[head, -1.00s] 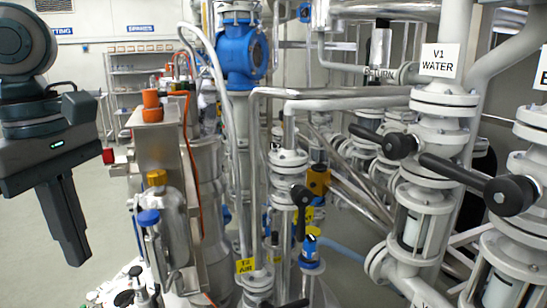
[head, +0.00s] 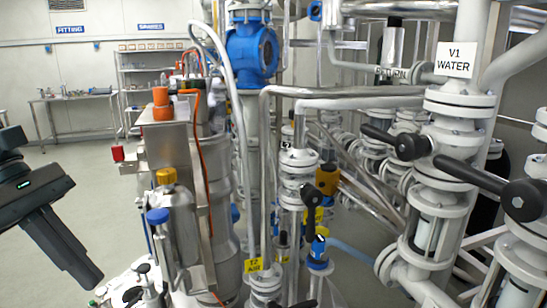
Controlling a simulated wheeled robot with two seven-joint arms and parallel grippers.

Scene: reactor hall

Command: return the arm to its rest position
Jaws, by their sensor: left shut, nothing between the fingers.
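My left gripper (head: 78,262) is at the lower left of the head view, with its arm coming in from the left edge. Its fingers are together and hold nothing, and they point down and to the right. It is over open floor, apart from the steel vessel with the blue and yellow caps (head: 175,225). My right gripper does not show in this view.
Valve V1 WATER (head: 462,110) with black lever handles stands at the right. A blue valve body (head: 250,55) and pipes fill the middle. A workbench (head: 75,98) and shelf (head: 140,80) stand at the back left. The grey floor (head: 75,180) at left is clear.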

